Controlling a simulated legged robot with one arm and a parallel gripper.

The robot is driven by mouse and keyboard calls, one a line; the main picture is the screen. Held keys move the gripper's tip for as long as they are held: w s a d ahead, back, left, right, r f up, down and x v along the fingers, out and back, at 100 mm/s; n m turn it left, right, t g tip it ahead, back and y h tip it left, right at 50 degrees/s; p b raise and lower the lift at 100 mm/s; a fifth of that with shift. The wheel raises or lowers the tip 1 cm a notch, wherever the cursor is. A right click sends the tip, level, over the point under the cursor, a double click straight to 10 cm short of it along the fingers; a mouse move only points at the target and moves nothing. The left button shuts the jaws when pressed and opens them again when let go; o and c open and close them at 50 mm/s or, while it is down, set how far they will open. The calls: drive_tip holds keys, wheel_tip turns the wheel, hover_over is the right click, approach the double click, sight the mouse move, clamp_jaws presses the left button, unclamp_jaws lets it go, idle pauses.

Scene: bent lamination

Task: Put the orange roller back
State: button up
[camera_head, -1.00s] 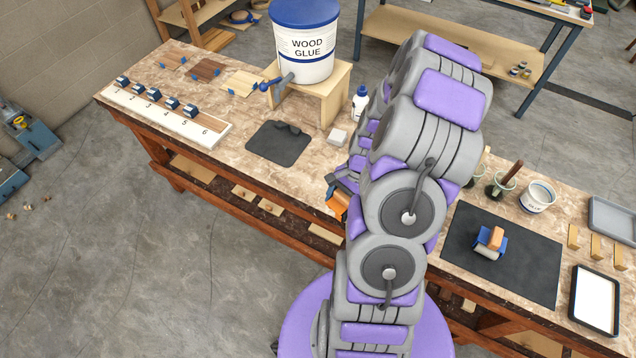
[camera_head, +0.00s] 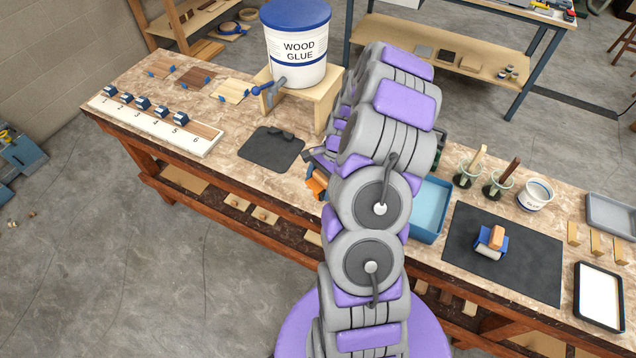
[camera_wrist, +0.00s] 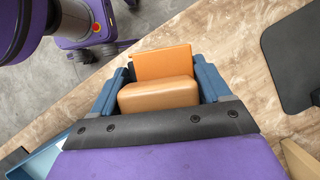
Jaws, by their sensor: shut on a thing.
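My gripper (camera_wrist: 158,82) is shut on the orange roller. In the wrist view its tan-orange handle (camera_wrist: 158,96) and a darker orange part (camera_wrist: 162,62) show between the blue fingers; the rolling part cannot be made out. In the head view the orange roller (camera_head: 316,183) shows at the bench's front edge, left of my arm, with my gripper (camera_head: 318,165) partly hidden. A second roller, with a blue frame and orange handle (camera_head: 496,237), rests on the large black mat (camera_head: 530,265) at right.
A small dark mat (camera_head: 268,152) lies left of my gripper, below the glue bucket (camera_head: 296,45) on its wooden stand. A blue tray (camera_head: 432,205) stands right of my arm. Farther right are brush jars, a glue pot (camera_head: 536,196) and a white-filled tray (camera_head: 599,297). A numbered board (camera_head: 150,122) lies left.

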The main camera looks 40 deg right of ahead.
sight(317, 182)
drive_tip(key=shift+w+d+f, duration=0.1)
drive_tip(key=shift+w+d, duration=0.1)
drive_tip(key=shift+w, duration=0.4)
drive_tip(key=shift+w+d+f, duration=0.1)
drive_tip(key=shift+w+d, duration=0.1)
drive_tip(key=shift+w, duration=0.35)
drive_tip(key=shift+w+d, duration=0.4)
drive_tip(key=shift+d, duration=0.05)
drive_tip(key=shift+d+f+b, duration=0.15)
drive_tip(key=shift+f+b, duration=0.2)
wheel_tip(317, 182, down, 2)
drive_tip(key=shift+f+b, duration=0.15)
drive_tip(key=shift+b, duration=0.3)
drive_tip(key=shift+f, duration=0.3)
drive_tip(key=shift+a+r, duration=0.1)
drive_tip(key=shift+a, duration=0.2)
